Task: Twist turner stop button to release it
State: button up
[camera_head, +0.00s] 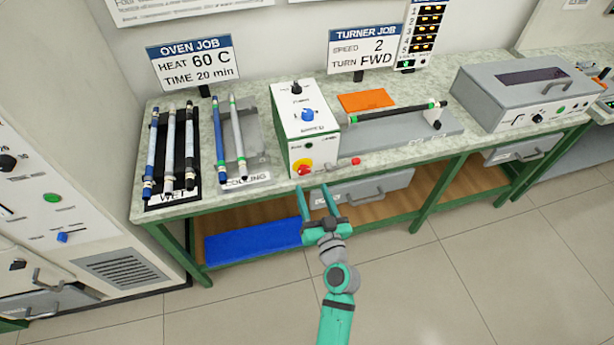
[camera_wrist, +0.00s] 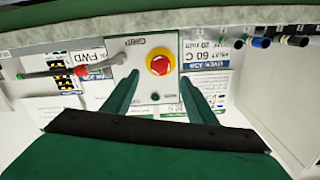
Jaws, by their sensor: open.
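The turner (camera_head: 307,127) is a white and grey box on the bench, with a black knob and a blue knob on its top. Its stop button (camera_head: 303,169) is a red mushroom head on a yellow disc, low on the front face. In the wrist view the stop button (camera_wrist: 159,64) shows upside down beside a lever marked GRIP. My gripper (camera_head: 318,197) is open and empty, in front of and a little below the button. In the wrist view its two green fingers (camera_wrist: 160,82) lie either side of the button's line, apart from it.
A rod (camera_head: 395,112) lies along the turner's grey bed. Several rods lie on the WET rack (camera_head: 154,155) and the COOLING rack (camera_head: 243,130) to the left. An orange mat (camera_head: 367,102) lies behind the bed. A drawer (camera_head: 362,190) hangs under the bench top. The floor in front is clear.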

aim_at(305, 172)
jog(key=w, duration=0.3)
jog(key=w+a, duration=0.1)
jog(key=w, duration=0.1)
jog(key=shift+w, duration=0.25)
jog(key=shift+w+a, duration=0.2)
jog(key=shift+w, duration=0.4)
jog(key=shift+a, duration=0.1)
jog(key=shift+c, duration=0.7)
jog(key=shift+s, duration=0.1)
jog(key=c, duration=0.9)
